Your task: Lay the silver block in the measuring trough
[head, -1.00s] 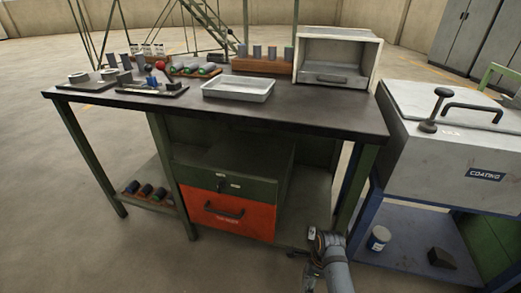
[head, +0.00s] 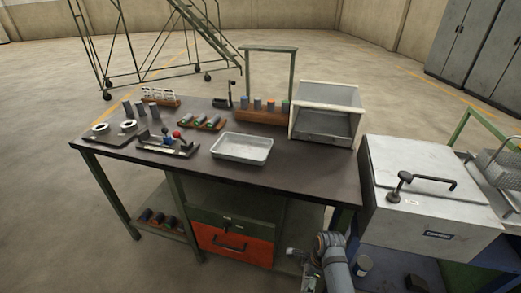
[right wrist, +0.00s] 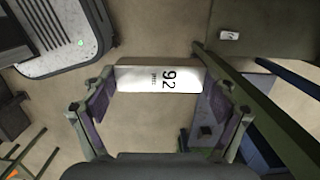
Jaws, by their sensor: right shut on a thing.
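A silver block (right wrist: 140,79), pale and marked "92", is between the two fingers of my right gripper (right wrist: 158,98) in the right wrist view. The gripper is shut on it. In the head view my right arm comes in at the bottom, with its gripper (head: 296,258) low in front of the bench; the block cannot be made out there. My left gripper is in neither view.
The dark bench top (head: 300,177) is bare at its right front. A metal tray (head: 242,149) lies mid-bench. A coating box (head: 430,185) is at right.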

